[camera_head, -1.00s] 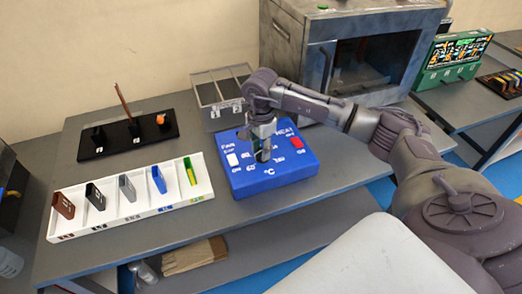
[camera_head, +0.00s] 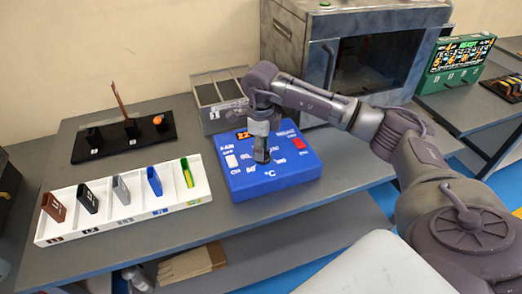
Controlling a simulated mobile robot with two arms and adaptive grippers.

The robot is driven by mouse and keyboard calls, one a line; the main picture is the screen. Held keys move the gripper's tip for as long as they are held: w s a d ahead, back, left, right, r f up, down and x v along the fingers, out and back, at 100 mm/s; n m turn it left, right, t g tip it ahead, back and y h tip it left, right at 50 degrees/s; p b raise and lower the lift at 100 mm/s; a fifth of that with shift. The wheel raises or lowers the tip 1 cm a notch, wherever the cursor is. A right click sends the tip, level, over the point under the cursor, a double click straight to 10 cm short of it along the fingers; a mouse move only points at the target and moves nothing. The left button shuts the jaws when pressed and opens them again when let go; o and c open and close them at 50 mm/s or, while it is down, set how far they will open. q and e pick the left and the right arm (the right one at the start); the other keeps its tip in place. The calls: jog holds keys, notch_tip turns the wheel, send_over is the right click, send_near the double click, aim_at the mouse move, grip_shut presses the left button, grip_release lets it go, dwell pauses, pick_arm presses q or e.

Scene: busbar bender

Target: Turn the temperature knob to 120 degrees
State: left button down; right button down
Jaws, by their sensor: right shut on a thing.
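The blue control box (camera_head: 275,180) stands on the grey table at the middle of the head view. It bears a white fan switch (camera_head: 231,161), a red heat switch (camera_head: 298,143), an orange display (camera_head: 243,134) that seems to start with 22, and degree marks around its middle. My right gripper (camera_head: 261,155) points down at the box's middle and is shut on the temperature knob. The gripper hides the knob and its pointer, so I cannot tell its angle. My left gripper is not in view.
A white tray (camera_head: 130,221) with several coloured pieces lies to the left. A black board (camera_head: 160,139) and a grey bin (camera_head: 219,95) stand behind. An oven (camera_head: 318,62) stands behind my right arm. A green box (camera_head: 459,58) reads READY at the far right.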

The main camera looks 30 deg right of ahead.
jog(key=m, duration=0.2)
jog(key=m+b, duration=0.1)
jog(key=m, duration=0.2)
jog(key=shift+d+m, duration=0.2)
jog(key=shift+m, duration=0.1)
jog(key=m, duration=0.4)
jog(key=shift+d+m, duration=0.1)
jog(key=shift+m, duration=0.6)
jog(key=c, duration=0.8)
grip_release()
jog(key=shift+r, duration=0.1)
notch_tip(320, 180, up, 12)
